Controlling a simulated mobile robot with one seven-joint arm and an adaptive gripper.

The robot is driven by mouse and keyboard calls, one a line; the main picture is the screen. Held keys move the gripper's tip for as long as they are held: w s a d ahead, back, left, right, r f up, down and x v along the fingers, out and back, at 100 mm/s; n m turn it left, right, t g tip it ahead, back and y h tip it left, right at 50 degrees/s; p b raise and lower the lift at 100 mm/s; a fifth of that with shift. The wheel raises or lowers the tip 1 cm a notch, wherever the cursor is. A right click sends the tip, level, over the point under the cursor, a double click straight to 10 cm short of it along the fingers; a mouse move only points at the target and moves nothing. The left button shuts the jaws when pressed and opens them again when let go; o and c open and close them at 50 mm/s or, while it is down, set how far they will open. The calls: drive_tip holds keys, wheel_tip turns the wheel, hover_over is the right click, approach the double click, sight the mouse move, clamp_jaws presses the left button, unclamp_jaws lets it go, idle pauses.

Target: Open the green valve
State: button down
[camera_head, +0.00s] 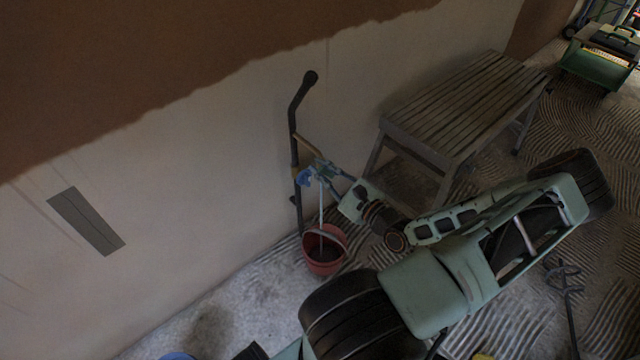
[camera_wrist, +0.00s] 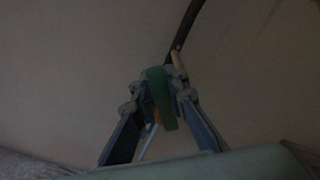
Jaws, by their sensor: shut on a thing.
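The green valve handle (camera_wrist: 161,98) shows in the wrist view as a flat green lever between my fingertips. My gripper (camera_wrist: 160,92) is shut on it, with one finger on each side. In the head view my gripper (camera_head: 314,173) is at the dark pipe (camera_head: 294,130) that stands against the wall; the lever cannot be made out there behind the fingers. A little brass colour shows just below the lever in the wrist view.
A red bucket (camera_head: 324,262) stands on the floor below my gripper. A thin pale line runs down into it; I cannot tell whether it is water or a rod. A slatted wooden bench (camera_head: 465,100) stands to the right. A grey plate (camera_head: 86,221) is on the left wall.

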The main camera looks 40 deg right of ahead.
drive_tip(key=d+m, duration=0.1)
drive_tip(key=m, duration=0.1)
drive_tip(key=d+m+p, duration=0.1)
drive_tip(key=m, duration=0.2)
drive_tip(key=shift+d+r+m, duration=0.2)
drive_tip(key=shift+m, duration=0.1)
drive_tip(key=shift+d+r+m+p, duration=0.15)
drive_tip(key=shift+d+m+p, duration=0.4)
drive_tip(key=shift+m, duration=0.85)
drive_tip(key=c, duration=2)
unclamp_jaws()
drive_tip(key=shift+o, duration=0.2)
drive_tip(key=shift+a, duration=0.1)
